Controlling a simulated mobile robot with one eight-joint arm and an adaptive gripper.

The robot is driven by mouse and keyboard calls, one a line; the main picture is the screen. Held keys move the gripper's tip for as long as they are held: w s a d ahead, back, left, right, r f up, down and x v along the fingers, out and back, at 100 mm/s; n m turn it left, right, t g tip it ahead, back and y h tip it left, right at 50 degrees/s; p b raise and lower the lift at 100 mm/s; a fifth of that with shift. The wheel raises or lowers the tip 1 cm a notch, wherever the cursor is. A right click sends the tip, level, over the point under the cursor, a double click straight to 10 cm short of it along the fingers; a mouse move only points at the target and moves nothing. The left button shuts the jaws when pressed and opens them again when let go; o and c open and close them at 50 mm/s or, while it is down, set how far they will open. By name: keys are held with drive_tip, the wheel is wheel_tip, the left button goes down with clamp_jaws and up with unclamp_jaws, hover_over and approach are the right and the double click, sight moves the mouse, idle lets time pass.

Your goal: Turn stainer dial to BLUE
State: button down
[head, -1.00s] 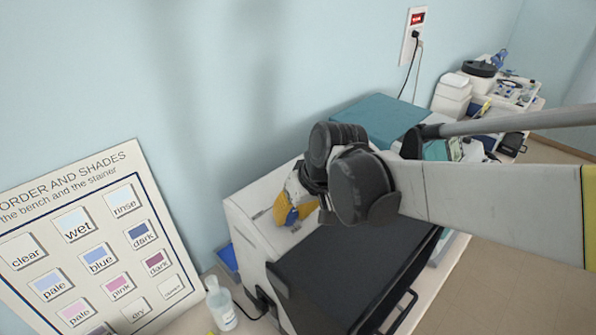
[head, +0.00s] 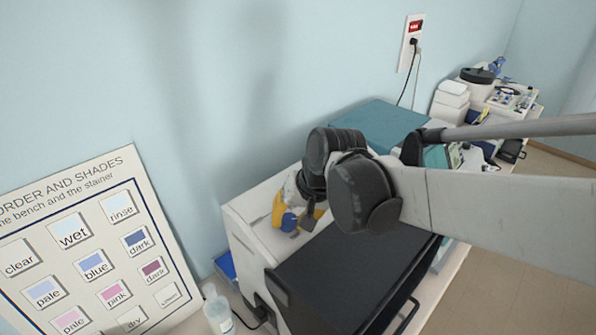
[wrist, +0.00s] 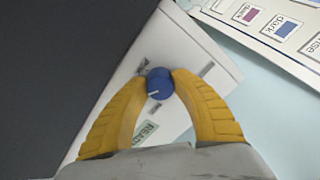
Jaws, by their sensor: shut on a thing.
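The stainer (head: 257,240) is a white machine with a dark front, standing against the wall. Its dial (wrist: 159,84) is a round blue knob with a pale pointer line, on the white top panel. My gripper (wrist: 160,82) has yellow fingers, one on each side of the dial, shut on it. In the wrist view the pointer line lies near level, toward the left. In the head view the dial (head: 289,222) shows as a blue spot beside the yellow fingers. A small display (wrist: 147,133) below the dial is partly hidden by a finger; its visible letters look like "READ".
A chart of shades (head: 90,250) leans at the left. A clear bottle (head: 217,308) stands beside the stainer. A teal-topped box (head: 378,122) is behind my arm, and a bench with containers (head: 490,95) is at the far right.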

drive_tip(key=c, duration=1)
unclamp_jaws()
drive_tip(key=v, duration=1.2)
